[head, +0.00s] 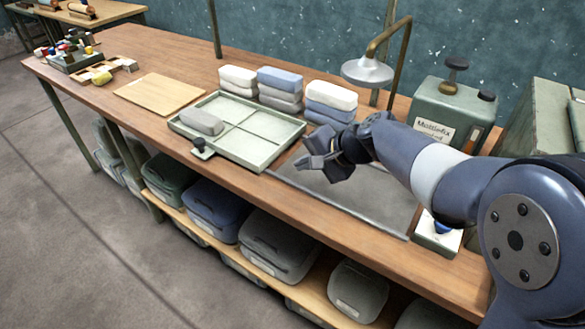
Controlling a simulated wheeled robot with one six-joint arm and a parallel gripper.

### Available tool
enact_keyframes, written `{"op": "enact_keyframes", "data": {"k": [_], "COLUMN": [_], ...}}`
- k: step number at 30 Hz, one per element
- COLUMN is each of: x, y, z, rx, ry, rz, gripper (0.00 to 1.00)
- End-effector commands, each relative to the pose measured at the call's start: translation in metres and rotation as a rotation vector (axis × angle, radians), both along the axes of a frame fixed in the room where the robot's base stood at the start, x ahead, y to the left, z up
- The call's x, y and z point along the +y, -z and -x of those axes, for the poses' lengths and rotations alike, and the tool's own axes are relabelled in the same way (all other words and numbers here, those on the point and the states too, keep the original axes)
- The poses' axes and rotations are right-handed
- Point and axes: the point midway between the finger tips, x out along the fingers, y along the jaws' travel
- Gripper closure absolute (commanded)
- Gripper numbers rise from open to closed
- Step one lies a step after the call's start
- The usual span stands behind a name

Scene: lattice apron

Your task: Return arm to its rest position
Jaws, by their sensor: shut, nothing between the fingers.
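My arm (425,165) reaches in from the right side of the head view over a long wooden workbench (190,65). My gripper (308,161) is at the end of the arm, above the grey metal plate set in the bench top. It points left, close to the right edge of the divided tray. Its fingers are shut and nothing shows between them. The gripper appears raised above the surface, but its exact height is hard to tell.
A pale green divided tray (262,152) holds one grey block (202,121). Stacked blocks (280,79) stand behind it. A lamp (368,71) overhangs the bench. A green canister (445,112) stands beside my arm. Lidded bins (275,243) fill the lower shelf. The floor (70,250) at left is clear.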

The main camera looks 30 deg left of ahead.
Motion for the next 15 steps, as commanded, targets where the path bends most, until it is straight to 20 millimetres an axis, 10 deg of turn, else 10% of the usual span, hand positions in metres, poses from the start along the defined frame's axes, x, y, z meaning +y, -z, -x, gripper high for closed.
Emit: {"op": "enact_keyframes", "data": {"k": [15], "x": [-0.019], "y": [-0.016], "z": [0.002], "rx": [0.002], "ry": [-0.001], "rz": [0.002], "gripper": [1.00]}}
